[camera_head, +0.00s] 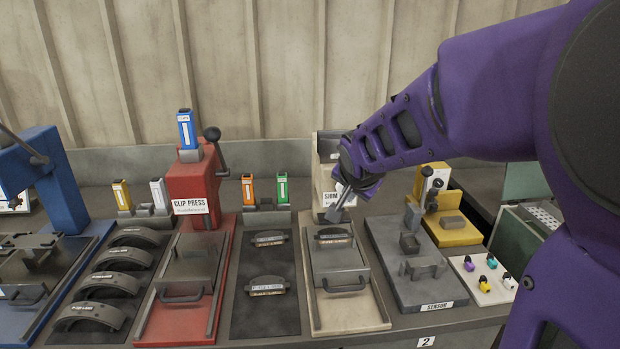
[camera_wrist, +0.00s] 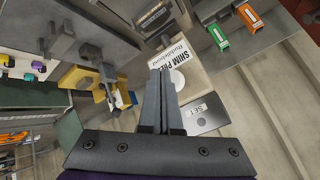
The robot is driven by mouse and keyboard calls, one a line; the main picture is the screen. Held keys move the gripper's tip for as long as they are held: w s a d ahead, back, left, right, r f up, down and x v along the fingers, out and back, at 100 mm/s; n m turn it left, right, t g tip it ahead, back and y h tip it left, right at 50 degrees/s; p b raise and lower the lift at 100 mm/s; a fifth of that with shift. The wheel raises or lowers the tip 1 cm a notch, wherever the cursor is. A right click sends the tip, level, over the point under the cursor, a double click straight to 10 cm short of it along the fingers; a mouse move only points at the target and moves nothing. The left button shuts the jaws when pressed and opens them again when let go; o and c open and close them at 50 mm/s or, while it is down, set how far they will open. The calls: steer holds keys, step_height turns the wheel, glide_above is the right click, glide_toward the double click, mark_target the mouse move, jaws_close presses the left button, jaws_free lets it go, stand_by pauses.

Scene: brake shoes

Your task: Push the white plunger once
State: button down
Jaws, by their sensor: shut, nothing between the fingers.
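The cream shim press (camera_head: 326,143) stands at the back centre behind my arm. In the wrist view its labelled face (camera_wrist: 186,58) shows a white round disc (camera_wrist: 178,80), which looks like the white plunger. My gripper (camera_head: 333,213) is shut and empty, with its fingers pointing down in front of the press. In the head view the disc is hidden behind my gripper.
A shim tray with a handle (camera_head: 345,283) lies below my gripper. The red clip press (camera_head: 190,185) stands to the left. The sensor fixture (camera_head: 415,290) and a yellow clamp station (camera_head: 455,232) stand to the right. A grey SET box (camera_wrist: 205,114) is close to the fingers.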

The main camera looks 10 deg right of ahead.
steer(key=shift+w, duration=0.15)
steer(key=shift+w+b, duration=0.3)
steer(key=shift+w+r+b, duration=0.1)
steer(key=shift+w+b, duration=0.25)
steer(key=shift+w, duration=0.95)
stand_by(1.1)
steer(key=shift+s, duration=0.1)
steer(key=shift+s+b, duration=0.85)
steer(key=shift+s, duration=0.75)
